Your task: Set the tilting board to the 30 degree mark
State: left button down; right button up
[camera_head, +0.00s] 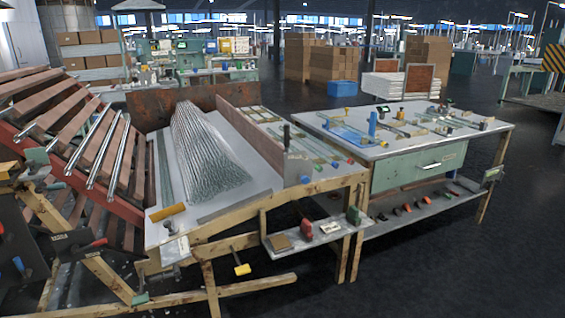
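A pale sloping board (235,197) on a wooden frame (240,228) carries a large bundle of thin glass tubes (205,150). It seems to be the tilting board, though I cannot be sure. It slopes down toward the near side. A yellow-orange handle (167,212) sits at its near left corner, and a yellow knob (242,269) hangs below its near edge. No degree scale or 30 degree mark is readable, so the board's angle cannot be read. Neither of my grippers shows in this view.
A slatted rack (75,185) with metal rods stands close on the left, with dark panels (75,243) below it. A workbench (480,130) with a green drawer (418,168) stands on the right. A low shelf (305,236) juts out between them. The dark floor (460,270) is clear at front right.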

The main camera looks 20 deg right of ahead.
aim_at(267, 147)
jog(key=z, duration=0.05)
jog(key=i, duration=1)
jog(key=z, duration=0.55)
